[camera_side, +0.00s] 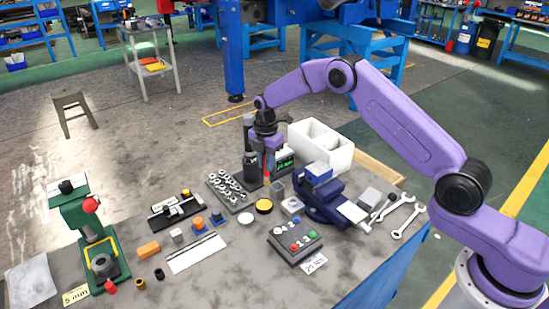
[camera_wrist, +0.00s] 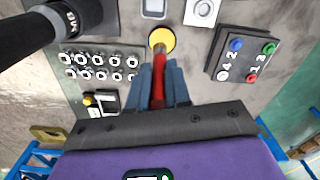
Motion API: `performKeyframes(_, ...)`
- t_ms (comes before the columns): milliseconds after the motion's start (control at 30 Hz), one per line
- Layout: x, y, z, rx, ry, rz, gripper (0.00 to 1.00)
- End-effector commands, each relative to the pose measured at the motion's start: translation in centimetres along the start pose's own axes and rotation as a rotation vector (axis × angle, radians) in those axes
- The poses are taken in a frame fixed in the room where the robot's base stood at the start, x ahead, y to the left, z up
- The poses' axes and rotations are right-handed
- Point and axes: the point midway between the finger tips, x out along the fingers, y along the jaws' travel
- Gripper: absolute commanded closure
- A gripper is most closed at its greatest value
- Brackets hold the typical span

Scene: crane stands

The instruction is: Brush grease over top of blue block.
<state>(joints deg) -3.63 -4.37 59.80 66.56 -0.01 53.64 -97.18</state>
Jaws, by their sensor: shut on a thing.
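My gripper (camera_side: 268,165) is shut on a red-handled brush (camera_wrist: 157,92), which also shows as a red strip in the side view (camera_side: 267,170). In the wrist view the brush runs up from between the blue-grey fingers (camera_wrist: 163,88), and its tip overlaps a yellow-topped round tin (camera_wrist: 161,36). The tin also stands on the bench in the side view (camera_side: 263,206), below my gripper. I cannot tell whether the tip touches it. The block is not recognizable in the wrist view.
A tray of metal parts (camera_side: 229,190) lies left of the tin. A white divided bin (camera_side: 335,155) stands behind the vise. A button box (camera_side: 294,241) is in front, wrenches (camera_side: 408,220) at right. A dark cylinder (camera_wrist: 60,22) fills the wrist view's upper left.

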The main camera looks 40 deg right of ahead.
Motion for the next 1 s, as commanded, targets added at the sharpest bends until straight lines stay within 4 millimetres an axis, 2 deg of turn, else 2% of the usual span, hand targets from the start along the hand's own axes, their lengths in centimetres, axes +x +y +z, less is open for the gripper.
performKeyframes(33,0.2,-0.1,-0.9,-0.001,0.000,0.000,1.00)
performKeyframes(167,0.7,-0.1,-1.8,0.002,0.000,-0.001,1.00)
performKeyframes(700,5.3,-0.1,-1.8,0.002,0.000,-0.001,1.00)
performKeyframes(1000,6.4,-0.1,-1.8,0.002,0.000,0.001,1.00)
